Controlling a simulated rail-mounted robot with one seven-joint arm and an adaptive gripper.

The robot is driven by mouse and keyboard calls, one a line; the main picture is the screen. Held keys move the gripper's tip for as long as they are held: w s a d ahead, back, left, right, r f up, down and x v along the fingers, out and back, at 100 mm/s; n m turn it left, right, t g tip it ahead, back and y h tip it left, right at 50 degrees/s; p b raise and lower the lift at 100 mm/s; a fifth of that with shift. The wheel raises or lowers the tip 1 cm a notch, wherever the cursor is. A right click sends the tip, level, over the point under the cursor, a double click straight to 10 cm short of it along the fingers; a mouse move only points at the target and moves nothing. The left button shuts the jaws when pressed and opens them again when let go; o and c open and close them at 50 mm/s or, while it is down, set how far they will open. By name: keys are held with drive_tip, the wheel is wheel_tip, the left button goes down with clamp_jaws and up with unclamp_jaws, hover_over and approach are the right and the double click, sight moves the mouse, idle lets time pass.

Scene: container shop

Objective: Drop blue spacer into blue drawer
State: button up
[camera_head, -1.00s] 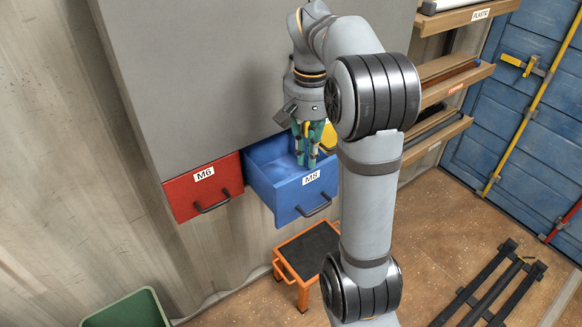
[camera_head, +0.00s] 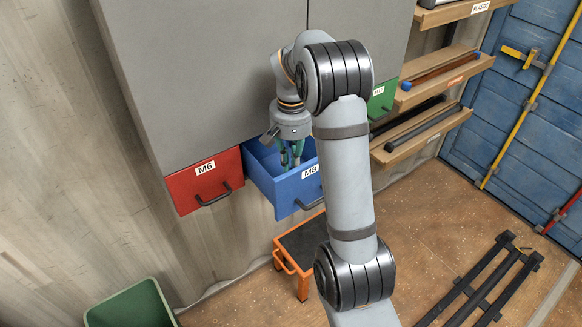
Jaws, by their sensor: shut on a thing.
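The blue drawer (camera_head: 284,191), labelled M8, is pulled open from the grey cabinet. My gripper (camera_head: 290,163) points down at the open drawer, with its green fingers reaching inside the drawer's opening. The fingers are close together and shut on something. That thing, likely the blue spacer, is too small and too hidden by the fingers to make out. My arm covers the right part of the drawer.
A shut red drawer (camera_head: 202,182), labelled M6, is left of the blue one. A green drawer (camera_head: 383,98) is at the right behind my arm. An orange step stool (camera_head: 300,250) stands below, and a green bin (camera_head: 130,306) at bottom left. Shelves (camera_head: 420,135) hold rods at the right.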

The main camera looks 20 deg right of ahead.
drive_tip(key=shift+w+f+p, duration=0.25)
drive_tip(key=shift+f+p, duration=0.25)
drive_tip(key=shift+f, duration=0.1)
drive_tip(key=shift+f, duration=0.1)
drive_tip(key=shift+f+b, duration=0.6)
drive_tip(key=shift+b, duration=0.1)
drive_tip(key=o, duration=0.5)
drive_tip(key=shift+o, duration=0.8)
drive_tip(key=shift+r, duration=0.1)
wheel_tip(320, 180, up, 13)
drive_tip(key=p, duration=0.2)
